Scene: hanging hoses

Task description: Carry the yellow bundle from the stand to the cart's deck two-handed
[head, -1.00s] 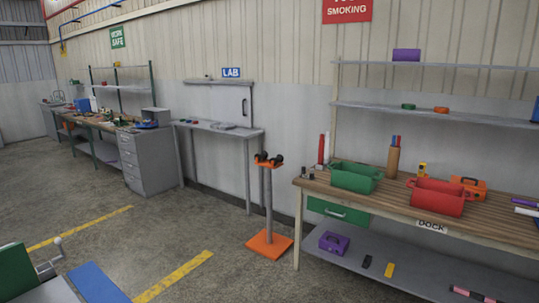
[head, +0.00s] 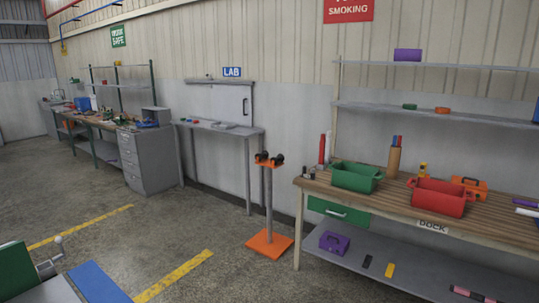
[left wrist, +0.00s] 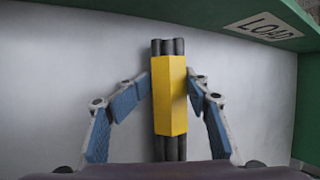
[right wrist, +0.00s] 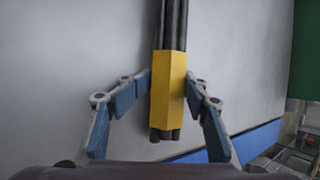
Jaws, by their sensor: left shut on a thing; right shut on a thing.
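The yellow bundle is a set of black hoses with yellow sleeves. One yellow sleeve (left wrist: 171,95) with hose ends poking out is in the left wrist view; my left gripper (left wrist: 169,82) is shut on it from both sides. Another yellow sleeve (right wrist: 167,88) is in the right wrist view, with my right gripper (right wrist: 168,80) shut on it. The cart's grey deck (left wrist: 75,75) lies behind the bundle; I cannot tell whether they touch. The orange stand (head: 268,205) has black pieces on top and no yellow on it. Both grippers are outside the head view.
A green cart wall (left wrist: 175,12) with a LOAD label borders the deck. A blue strip (right wrist: 235,140) runs along a deck edge. In the head view, part of the cart (head: 95,283) shows at lower left, and a workbench (head: 395,205) with bins stands right of the stand.

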